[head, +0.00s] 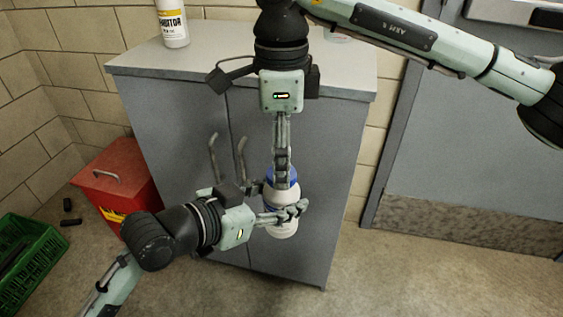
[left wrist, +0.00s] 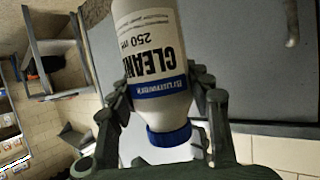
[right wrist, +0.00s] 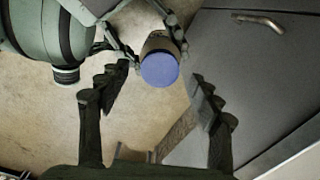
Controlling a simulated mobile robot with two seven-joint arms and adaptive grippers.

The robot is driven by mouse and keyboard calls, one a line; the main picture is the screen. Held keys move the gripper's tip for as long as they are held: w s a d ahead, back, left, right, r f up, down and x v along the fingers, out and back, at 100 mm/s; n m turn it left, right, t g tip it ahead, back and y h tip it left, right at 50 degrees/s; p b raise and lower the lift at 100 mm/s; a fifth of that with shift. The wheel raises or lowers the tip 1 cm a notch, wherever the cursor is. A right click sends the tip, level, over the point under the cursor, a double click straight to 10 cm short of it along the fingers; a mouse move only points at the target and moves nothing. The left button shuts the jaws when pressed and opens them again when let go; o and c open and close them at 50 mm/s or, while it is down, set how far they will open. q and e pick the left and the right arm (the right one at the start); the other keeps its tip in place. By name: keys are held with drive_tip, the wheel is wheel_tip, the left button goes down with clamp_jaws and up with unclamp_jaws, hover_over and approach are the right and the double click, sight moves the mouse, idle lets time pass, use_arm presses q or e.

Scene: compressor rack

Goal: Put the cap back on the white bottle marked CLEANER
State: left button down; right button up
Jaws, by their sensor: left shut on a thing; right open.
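The white bottle marked CLEANER (head: 283,226) is held upright in front of the grey cabinet. My left gripper (head: 290,213) is shut around its body; the label shows upside down in the left wrist view (left wrist: 150,50). The blue cap (left wrist: 169,135) is on the bottle's neck end; I cannot tell whether it is tight. My right gripper (head: 282,172) points down from above at the cap. In the right wrist view its fingers (right wrist: 160,97) are spread and empty, with the cap's blue top (right wrist: 159,69) beyond them, between the fingers and apart from both.
The grey cabinet (head: 180,110) with two handles stands close behind the bottle. Another white bottle with a yellow-and-black label (head: 173,27) stands on its top. A red box (head: 115,178) and a green crate (head: 35,255) are on the floor at left. Floor at right is clear.

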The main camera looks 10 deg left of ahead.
wheel_tip(320, 180, up, 10)
idle(0.3)
drive_tip(key=shift+r, duration=0.1)
idle(0.4)
